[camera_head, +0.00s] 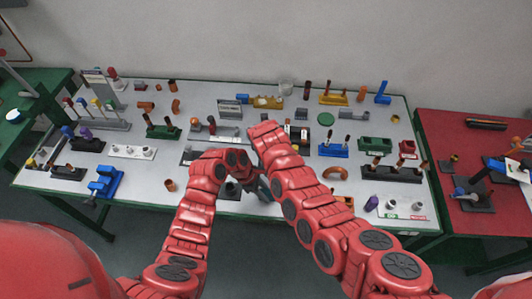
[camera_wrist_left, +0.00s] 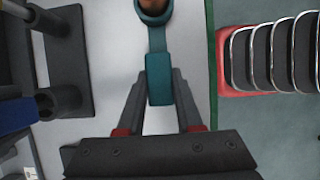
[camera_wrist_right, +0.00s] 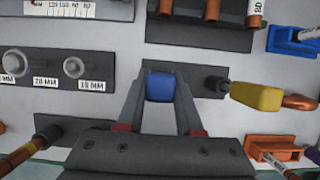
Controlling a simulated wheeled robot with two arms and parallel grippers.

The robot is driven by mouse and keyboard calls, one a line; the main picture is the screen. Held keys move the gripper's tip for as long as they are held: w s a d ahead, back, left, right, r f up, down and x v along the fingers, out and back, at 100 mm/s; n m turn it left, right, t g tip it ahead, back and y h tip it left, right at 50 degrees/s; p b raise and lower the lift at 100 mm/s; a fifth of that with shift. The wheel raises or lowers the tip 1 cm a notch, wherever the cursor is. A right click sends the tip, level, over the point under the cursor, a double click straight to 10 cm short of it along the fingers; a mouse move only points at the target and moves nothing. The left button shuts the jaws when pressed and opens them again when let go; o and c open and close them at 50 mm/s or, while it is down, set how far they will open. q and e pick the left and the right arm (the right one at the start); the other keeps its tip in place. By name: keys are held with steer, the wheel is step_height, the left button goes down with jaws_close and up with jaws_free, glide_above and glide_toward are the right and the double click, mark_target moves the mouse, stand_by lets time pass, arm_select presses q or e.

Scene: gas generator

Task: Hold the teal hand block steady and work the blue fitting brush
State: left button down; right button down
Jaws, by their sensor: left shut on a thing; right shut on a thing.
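The teal hand block (camera_wrist_left: 159,78) shows in the left wrist view between the fingers of my left gripper (camera_wrist_left: 159,95), which is shut on it. A teal ring (camera_wrist_left: 155,12) joins its far end, with an orange-brown piece inside. The blue fitting brush (camera_wrist_right: 160,87) shows as a blue block in the right wrist view between the fingers of my right gripper (camera_wrist_right: 161,95), which is shut on it. In the head view, my left gripper (camera_head: 250,188) is low near the table's front middle. My right gripper is hidden behind its arm there.
The grey-topped table (camera_head: 240,207) carries many tools and holders close around my arms. In the right wrist view, a black plate with pegs (camera_wrist_right: 45,67) and a yellow-handled tool (camera_wrist_right: 255,96) lie either side of the gripper. A red table (camera_head: 480,225) stands at right.

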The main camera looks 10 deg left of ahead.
step_height(320, 180, up, 9)
steer(key=shift+f, duration=0.2)
steer(key=shift+a+r, duration=0.1)
steer(key=shift+r, duration=0.25)
steer(key=shift+a+r+m, duration=0.15)
steer(key=shift+a+m, duration=0.05)
steer(key=shift+m, duration=0.2)
steer(key=shift+s+a+f+m+h, duration=0.25)
steer(key=shift+m+h, duration=0.15)
steer(key=shift+m, duration=0.3)
steer(key=shift+f+m+h, duration=0.25)
steer(key=shift+m+h, duration=0.15)
steer(key=shift+m, duration=0.3)
steer(key=s+d+r+m+g, duration=0.3)
steer(key=s+d+m+g, duration=0.5)
steer(key=m, duration=1.8)
steer(key=shift+s+d+h, duration=0.3)
steer(key=shift+s+d, duration=1.8)
steer(key=shift+s, duration=0.45)
